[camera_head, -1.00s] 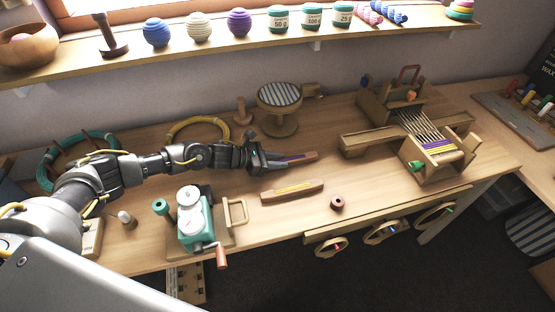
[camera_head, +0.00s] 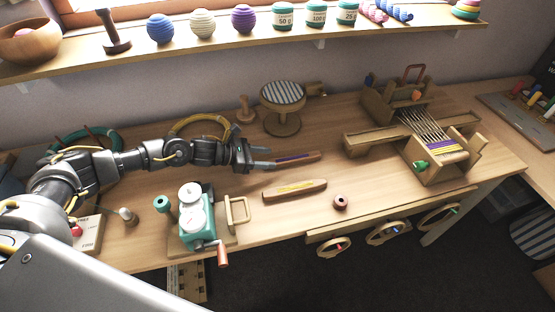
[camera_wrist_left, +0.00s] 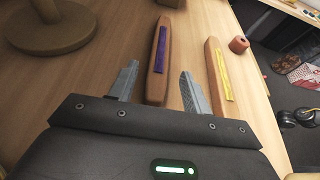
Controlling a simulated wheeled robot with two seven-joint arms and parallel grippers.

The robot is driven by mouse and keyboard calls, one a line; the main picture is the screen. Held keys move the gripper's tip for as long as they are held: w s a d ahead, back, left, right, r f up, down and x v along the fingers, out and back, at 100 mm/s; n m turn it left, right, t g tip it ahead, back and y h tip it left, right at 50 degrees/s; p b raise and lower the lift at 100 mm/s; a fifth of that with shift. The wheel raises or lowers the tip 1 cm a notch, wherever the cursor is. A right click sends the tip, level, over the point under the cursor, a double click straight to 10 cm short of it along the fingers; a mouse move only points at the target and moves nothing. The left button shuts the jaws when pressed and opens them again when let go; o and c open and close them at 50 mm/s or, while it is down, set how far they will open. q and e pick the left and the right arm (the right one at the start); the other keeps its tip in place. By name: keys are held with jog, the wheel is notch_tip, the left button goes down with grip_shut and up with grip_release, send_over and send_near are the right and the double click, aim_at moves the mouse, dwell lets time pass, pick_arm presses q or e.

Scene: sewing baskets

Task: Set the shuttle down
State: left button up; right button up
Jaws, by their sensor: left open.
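A wooden shuttle with purple thread (camera_head: 297,157) lies on the table just off my left gripper's fingertips in the head view. My left gripper (camera_head: 264,159) is open, and nothing is held in it. In the left wrist view the purple shuttle (camera_wrist_left: 157,65) lies between and ahead of the two open fingers (camera_wrist_left: 160,88). A second shuttle with yellow thread (camera_head: 295,189) lies nearer the table's front; it also shows in the left wrist view (camera_wrist_left: 219,78), right of the right finger. My right gripper is not in view.
A loom (camera_head: 430,140) stands to the right. A teal winder with a crank (camera_head: 197,220) stands at the front left. A round striped stand (camera_head: 282,97) is behind the shuttle. A small brown spool (camera_head: 340,202) sits near the front edge. Bare table lies between the shuttles and loom.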

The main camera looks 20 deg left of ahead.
pick_arm(q)
jog(key=v, duration=0.5)
jog(key=shift+b, duration=0.4)
jog(key=shift+s+a+r, duration=0.25)
jog(key=shift+s+a, duration=0.1)
jog(key=shift+a, duration=0.15)
jog(key=shift+s+a+r, duration=0.1)
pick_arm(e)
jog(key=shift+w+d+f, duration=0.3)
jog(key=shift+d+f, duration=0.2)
